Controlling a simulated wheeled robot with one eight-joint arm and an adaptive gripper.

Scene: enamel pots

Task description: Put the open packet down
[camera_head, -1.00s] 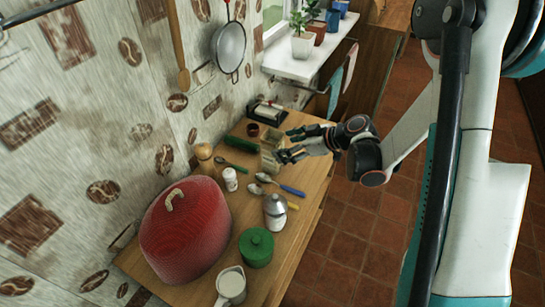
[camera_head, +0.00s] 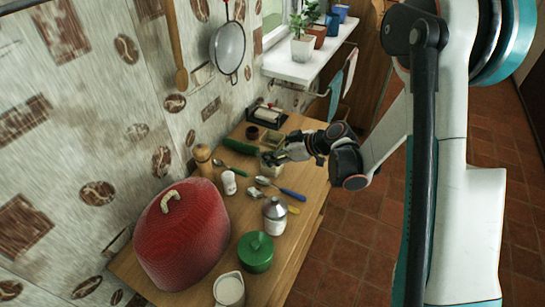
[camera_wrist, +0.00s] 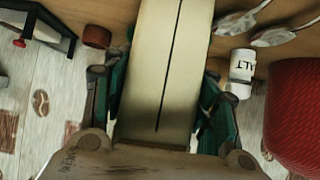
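The open packet is a tall pale beige pack with a dark line down its face. It fills the middle of the wrist view (camera_wrist: 150,70) and shows small and partly hidden in the head view (camera_head: 272,140), at the far part of the wooden worktop (camera_head: 300,222). My gripper (camera_head: 272,158) is at the packet, coming from the right. In the wrist view its teal fingers (camera_wrist: 160,112) lie along both sides of the packet and appear shut on it. Whether the packet's base touches the worktop is hidden.
A white salt shaker (camera_head: 229,183), spoons with coloured handles (camera_head: 292,194), a cucumber (camera_head: 238,145) and a small dark red pot (camera_head: 252,132) stand close by. A red cosy (camera_head: 183,235), green pot (camera_head: 256,252) and metal-topped jar (camera_head: 275,215) fill the near part.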

